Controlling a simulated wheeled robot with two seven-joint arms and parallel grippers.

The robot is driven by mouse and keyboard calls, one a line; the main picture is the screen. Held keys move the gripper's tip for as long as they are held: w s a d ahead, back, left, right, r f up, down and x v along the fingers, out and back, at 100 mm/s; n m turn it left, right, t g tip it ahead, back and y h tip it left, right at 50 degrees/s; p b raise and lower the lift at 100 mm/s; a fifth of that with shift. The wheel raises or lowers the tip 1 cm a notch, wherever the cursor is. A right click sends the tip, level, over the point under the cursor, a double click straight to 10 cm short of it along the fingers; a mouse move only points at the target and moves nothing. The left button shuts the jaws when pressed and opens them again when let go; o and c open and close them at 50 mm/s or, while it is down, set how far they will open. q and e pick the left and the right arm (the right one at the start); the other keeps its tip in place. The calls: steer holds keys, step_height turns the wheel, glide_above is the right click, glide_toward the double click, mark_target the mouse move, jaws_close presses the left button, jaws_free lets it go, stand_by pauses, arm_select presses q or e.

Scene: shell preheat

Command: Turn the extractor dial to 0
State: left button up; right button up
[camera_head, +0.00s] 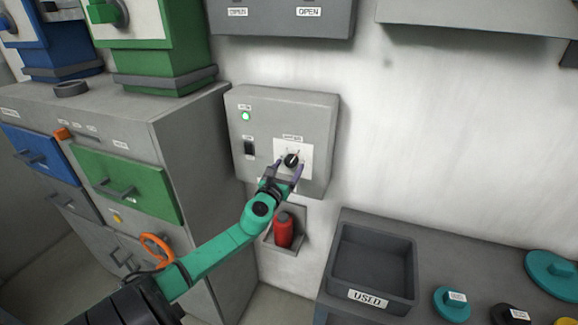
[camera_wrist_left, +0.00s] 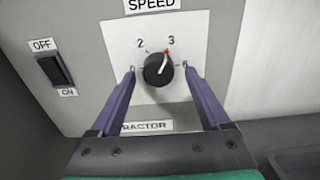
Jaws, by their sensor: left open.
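The extractor dial (camera_head: 291,160) is a round black knob on a white plate on the grey wall box (camera_head: 312,118). In the left wrist view the dial (camera_wrist_left: 157,72) has a white pointer with a red tip, pointing up and slightly right, near the 3. The 0 mark (camera_wrist_left: 132,69) is at the dial's left, partly beside a finger. My left gripper (camera_head: 288,168) is open. Its two purple fingers (camera_wrist_left: 160,75) stand on either side of the dial, with a visible gap to the knob. My right gripper is not in view.
An OFF/ON rocker switch (camera_wrist_left: 54,70) sits left of the dial, under a lit green lamp (camera_head: 246,116). A red bottle (camera_head: 283,230) stands in a niche below the box. A dark USED tray (camera_head: 405,262) is at lower right. Drawer cabinets (camera_head: 190,150) stand at left.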

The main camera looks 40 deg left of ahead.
arm_select(q)
steer(key=shift+w+a, duration=0.25)
jaws_close()
steer(key=shift+d, duration=0.1)
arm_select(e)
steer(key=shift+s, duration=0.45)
